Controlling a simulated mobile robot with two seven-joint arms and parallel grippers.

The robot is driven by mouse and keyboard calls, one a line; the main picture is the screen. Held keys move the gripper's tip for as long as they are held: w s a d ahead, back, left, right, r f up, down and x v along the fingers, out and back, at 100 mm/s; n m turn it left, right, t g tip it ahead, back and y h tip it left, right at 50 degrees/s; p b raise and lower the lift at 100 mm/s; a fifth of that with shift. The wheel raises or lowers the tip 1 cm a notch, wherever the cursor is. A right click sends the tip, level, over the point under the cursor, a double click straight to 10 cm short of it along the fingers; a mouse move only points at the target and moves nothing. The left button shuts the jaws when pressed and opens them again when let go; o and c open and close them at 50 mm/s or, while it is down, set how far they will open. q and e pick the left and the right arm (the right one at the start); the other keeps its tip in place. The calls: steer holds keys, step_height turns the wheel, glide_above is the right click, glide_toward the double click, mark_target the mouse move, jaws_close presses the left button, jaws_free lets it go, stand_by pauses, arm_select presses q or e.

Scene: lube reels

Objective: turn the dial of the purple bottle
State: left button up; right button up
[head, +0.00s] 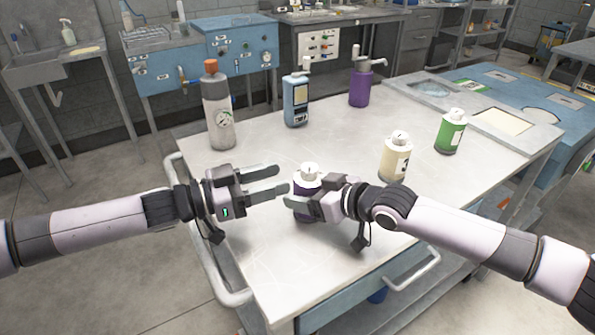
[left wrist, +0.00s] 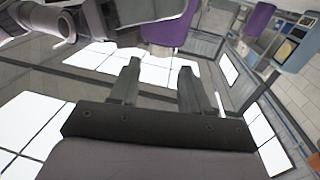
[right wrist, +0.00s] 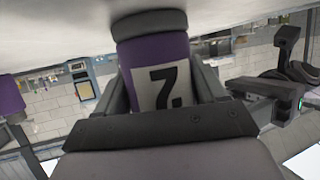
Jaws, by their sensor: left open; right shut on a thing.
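The purple bottle (head: 307,174) stands on the metal table with a white dial cap on top. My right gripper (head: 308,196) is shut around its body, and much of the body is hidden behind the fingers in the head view. In the right wrist view the purple bottle (right wrist: 165,55) is between the fingers, with a white label marked 7. My left gripper (head: 283,179) is open and empty, just left of the bottle, its fingertips close to the cap's side. Its two fingers also show apart in the left wrist view (left wrist: 160,72).
A cream bottle (head: 395,160) and a green bottle (head: 450,133) stand to the right. A purple pump bottle (head: 360,88), a blue pump bottle (head: 295,103) and a grey canister (head: 219,115) stand behind. The table (head: 262,235) is clear at the front left.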

mark_target(306, 173)
arm_select(q)
steer(key=shift+x, duration=2.8)
steer(key=c, duration=0.8)
steer(key=shift+s+d+n+t, duration=0.2)
steer(key=shift+n+t, duration=0.1)
steer(key=shift+t, duration=0.2)
steer(key=shift+s+d+r+n+t+y, duration=0.1)
steer(key=shift+s+d+n+t+y, duration=0.15)
steer(key=shift+n+t+y, duration=0.5)
steer(key=shift+s+d+n+t+y, duration=0.1)
steer(key=shift+d+n+t+y, duration=0.3)
steer(key=shift+t, duration=0.45)
steer(key=shift+s+r+n+t+y, duration=0.1)
steer(key=shift+n+t+y, duration=1.2)
steer(key=shift+y, duration=0.15)
steer(key=shift+n+y, duration=0.25)
steer(key=shift+y, duration=0.15)
steer(key=shift+a+t, duration=0.2)
steer(key=shift+t, duration=0.1)
